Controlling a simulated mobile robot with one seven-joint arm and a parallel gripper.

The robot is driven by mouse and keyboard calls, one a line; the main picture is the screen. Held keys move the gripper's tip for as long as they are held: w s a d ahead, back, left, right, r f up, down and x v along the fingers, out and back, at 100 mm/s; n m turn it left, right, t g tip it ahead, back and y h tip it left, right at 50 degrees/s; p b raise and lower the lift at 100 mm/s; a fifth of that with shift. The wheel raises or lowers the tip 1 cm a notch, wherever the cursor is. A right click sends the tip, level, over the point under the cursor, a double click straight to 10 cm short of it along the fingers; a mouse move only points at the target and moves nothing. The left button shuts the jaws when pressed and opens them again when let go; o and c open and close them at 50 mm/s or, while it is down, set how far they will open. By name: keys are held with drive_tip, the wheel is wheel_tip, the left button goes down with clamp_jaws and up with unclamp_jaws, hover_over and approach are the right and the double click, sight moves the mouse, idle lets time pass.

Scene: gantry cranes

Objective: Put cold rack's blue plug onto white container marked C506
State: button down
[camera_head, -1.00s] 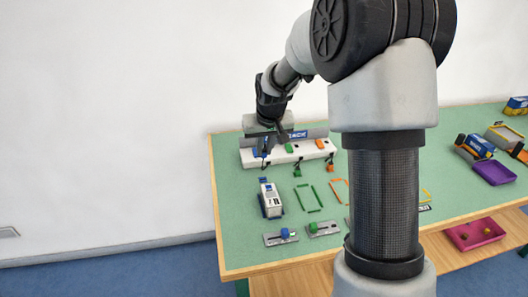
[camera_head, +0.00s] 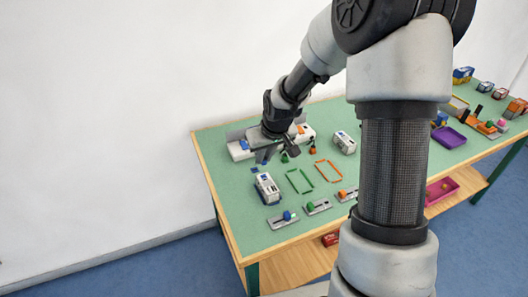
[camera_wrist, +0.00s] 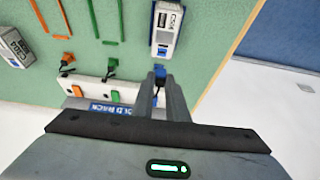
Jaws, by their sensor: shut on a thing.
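My gripper (camera_head: 262,158) is shut on the blue plug, low over the table between the rack and a white container. In the wrist view, the blue plug (camera_wrist: 159,72) shows between my fingertips (camera_wrist: 160,78). The white container (camera_wrist: 167,28), with a dark mark that looks like C506, lies just beyond the fingertips; it also shows in the head view (camera_head: 267,187), apart from my gripper. The cold rack (camera_wrist: 92,92), a white bar with a blue sign, still bears green and orange blocks. My gripper hides part of it in the head view (camera_head: 240,150).
Green (camera_head: 299,181) and orange (camera_head: 328,170) outlined bays lie right of the container. Another white container (camera_head: 344,142) stands at the back. Small grey sliders with coloured knobs (camera_head: 317,207) line the front edge. A purple tray (camera_head: 449,137) is at right.

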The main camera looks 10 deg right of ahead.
drive_tip(key=shift+f+b, duration=1.85)
drive_tip(key=shift+f, duration=0.65)
drive_tip(key=shift+f, duration=0.35)
drive_tip(key=c, duration=1.2)
unclamp_jaws()
drive_tip(key=shift+r, duration=0.1)
drive_tip(key=shift+r+p, duration=2.45)
drive_tip(key=shift+r, duration=1)
